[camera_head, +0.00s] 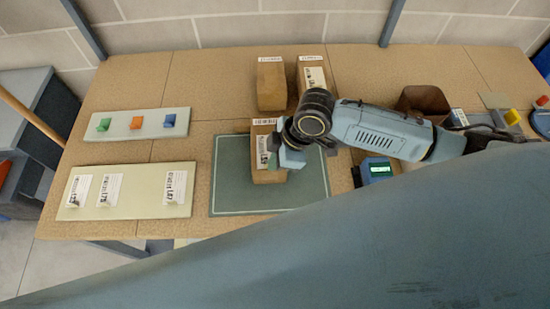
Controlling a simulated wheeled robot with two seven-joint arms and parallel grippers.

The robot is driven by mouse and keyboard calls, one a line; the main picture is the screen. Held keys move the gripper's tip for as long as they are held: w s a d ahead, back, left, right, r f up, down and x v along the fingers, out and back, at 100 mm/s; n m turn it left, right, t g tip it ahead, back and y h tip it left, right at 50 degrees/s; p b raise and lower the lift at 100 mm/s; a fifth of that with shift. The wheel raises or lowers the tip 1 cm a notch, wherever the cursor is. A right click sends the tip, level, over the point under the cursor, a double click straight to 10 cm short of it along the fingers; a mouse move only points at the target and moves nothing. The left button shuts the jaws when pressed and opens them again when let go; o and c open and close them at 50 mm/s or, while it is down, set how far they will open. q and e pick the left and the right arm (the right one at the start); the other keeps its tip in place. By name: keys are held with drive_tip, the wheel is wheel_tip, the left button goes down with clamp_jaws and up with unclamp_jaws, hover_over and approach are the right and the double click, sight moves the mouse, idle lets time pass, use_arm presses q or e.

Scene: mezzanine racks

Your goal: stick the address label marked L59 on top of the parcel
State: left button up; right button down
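A brown cardboard parcel (260,176) stands on the dark green mat (232,190) in the middle of the table. A white label with dark print (262,150) shows on its upper side. My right gripper (287,158) is over the right part of this parcel, close to the label; I cannot tell whether it touches either. Its fingers are too small and hidden to show if they are open. Three printed white labels (176,186) sit on a pale board (138,205) at the left; their markings are too small to read surely. My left gripper is not in view.
Two more parcels stand behind the mat, one plain on top (271,88) and one labelled (311,73). A pale strip (117,133) holds green, orange and blue pieces. A blue device (377,170) and a brown bin (424,101) are at the right.

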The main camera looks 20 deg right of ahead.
drive_tip(key=shift+s+f+p, duration=0.1)
drive_tip(key=shift+f+p, duration=0.1)
drive_tip(key=shift+p, duration=0.15)
idle(1.0)
drive_tip(key=c, duration=1.6)
unclamp_jaws()
drive_tip(key=shift+o, duration=0.4)
drive_tip(key=shift+o, duration=1)
drive_tip(key=shift+r, duration=0.15)
